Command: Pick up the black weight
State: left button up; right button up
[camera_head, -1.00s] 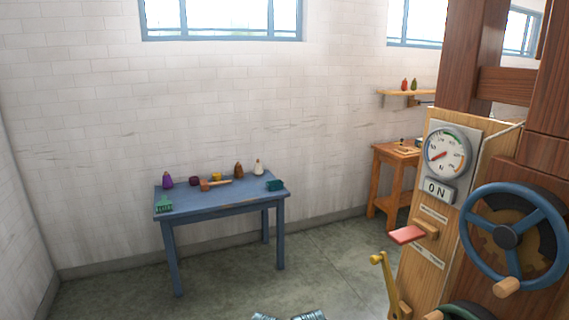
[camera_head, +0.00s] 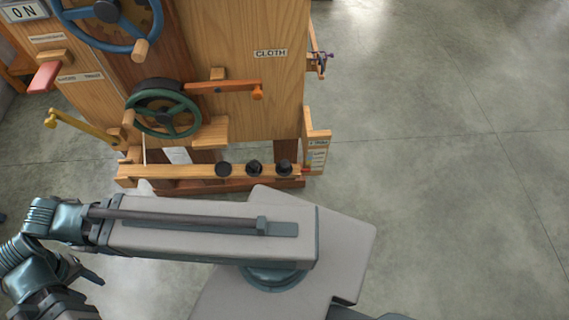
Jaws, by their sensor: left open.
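Three small dark, near-black weights sit in a row on a low wooden beam (camera_head: 160,172) at the foot of the wooden machine: a left one (camera_head: 223,169), a middle one (camera_head: 253,168) and a right one (camera_head: 284,168). The left one looks flatter; the other two have a knob on top. My left gripper (camera_head: 97,300) is at the lower left edge, partly cut off, open and apart from the weights. My right gripper is out of view.
The wooden machine (camera_head: 245,120) carries a blue wheel (camera_head: 72,42), a green wheel (camera_head: 130,118), an orange lever (camera_head: 222,88) and a yellow crank (camera_head: 85,130). A small labelled board (camera_head: 317,150) stands beside the right weight. Open concrete floor (camera_head: 450,150) lies to the right.

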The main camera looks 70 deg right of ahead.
aim_at(284, 165)
jog(key=z, duration=2.4)
